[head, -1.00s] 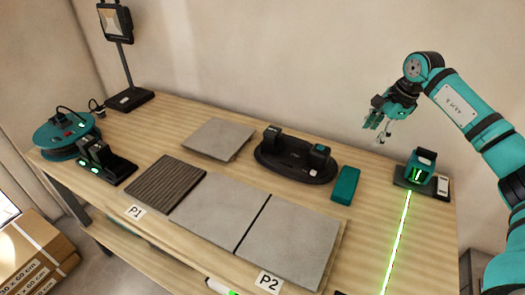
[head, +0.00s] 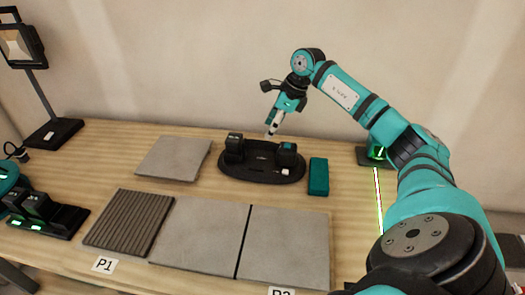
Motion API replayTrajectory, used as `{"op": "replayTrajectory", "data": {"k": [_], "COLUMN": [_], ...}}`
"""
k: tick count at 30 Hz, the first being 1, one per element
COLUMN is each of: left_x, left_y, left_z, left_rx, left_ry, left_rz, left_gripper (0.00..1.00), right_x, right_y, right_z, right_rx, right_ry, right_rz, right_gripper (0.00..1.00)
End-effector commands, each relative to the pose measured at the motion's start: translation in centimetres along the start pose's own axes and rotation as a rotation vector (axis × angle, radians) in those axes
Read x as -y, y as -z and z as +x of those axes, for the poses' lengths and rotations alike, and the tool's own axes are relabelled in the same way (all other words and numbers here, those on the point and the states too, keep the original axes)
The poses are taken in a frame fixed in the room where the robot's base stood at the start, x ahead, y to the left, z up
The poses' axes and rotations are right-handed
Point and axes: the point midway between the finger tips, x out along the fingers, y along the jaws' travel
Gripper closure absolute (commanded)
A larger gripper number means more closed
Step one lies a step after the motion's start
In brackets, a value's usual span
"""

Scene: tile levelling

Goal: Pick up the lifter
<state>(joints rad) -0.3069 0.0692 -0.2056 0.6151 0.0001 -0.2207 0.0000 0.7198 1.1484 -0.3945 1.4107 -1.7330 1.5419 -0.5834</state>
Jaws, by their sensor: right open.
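The black device that looks like the lifter (head: 262,172) rests on the workbench, in the middle of the head view. It has a dark oval base with two upright blocks, the right one with a teal part. My right gripper (head: 272,129) hangs above its back edge, fingers pointing down. It is open, empty and apart from the lifter.
A teal block (head: 318,177) lies just right of the lifter. Grey tiles (head: 179,158) (head: 201,231) (head: 286,245) and a ribbed dark tile (head: 130,221) lie left and in front. A laser level (head: 375,154) is partly hidden by my right arm. A lamp (head: 53,133) stands back left.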

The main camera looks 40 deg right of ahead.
Motion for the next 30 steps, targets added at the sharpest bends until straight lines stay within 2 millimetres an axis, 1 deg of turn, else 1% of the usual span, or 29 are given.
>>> {"op": "replayTrajectory", "data": {"k": [1, 3, 7, 11, 15, 19, 22, 28, 29, 30], "left_x": [0.3, 0.7, 1.2, 1.4, 1.4, 1.4, 1.3, 1.3, 1.3, 1.3], "left_y": [0.2, 0.4, 0.7, 1.0, 1.0, 1.0, 1.0, 0.9, 0.9, 0.9], "left_z": [-0.2, -0.2, -0.3, -0.6, -1.2, -1.4, -1.4, -1.3, -1.3, -1.3], "left_rx": [-0.002, -0.005, -0.011, -0.014, -0.014, -0.014, -0.014, -0.013, -0.013, -0.013], "left_ry": [0.004, 0.008, 0.015, 0.017, 0.017, 0.016, 0.016, 0.016, 0.016, 0.015], "left_rz": [0.001, 0.001, 0.0, -0.002, -0.002, -0.002, -0.002, -0.002, -0.002, -0.002], "left_gripper": [0.6, 0.6, 0.6, 0.6, 0.6, 0.6, 0.6, 0.6, 0.6, 0.6], "right_x": [-0.1, 0.0, 0.0, 0.0, 0.1, 0.2, 0.2, 0.3, 0.3, 0.3], "right_y": [0.0, 0.0, 0.0, 0.1, 0.3, 0.3, 0.4, 0.4, 0.4, 0.4], "right_z": [0.9, 1.8, 2.7, 3.7, 5.8, 7.4, 7.9, 8.0, 8.0, 8.0], "right_rx": [0.0, 0.0, 0.001, -0.001, 0.0, 0.001, 0.001, 0.001, 0.001, 0.001], "right_ry": [-0.003, -0.002, 0.0, -0.002, -0.004, -0.001, 0.0, 0.001, 0.001, 0.001], "right_rz": [0.0, 0.0, 0.0, 0.0, 0.001, 0.0, 0.0, -0.001, -0.001, -0.001], "right_gripper": [0.5, 0.5, 0.5, 0.5, 0.5, 0.5, 0.5, 0.5, 0.53, 0.58]}}
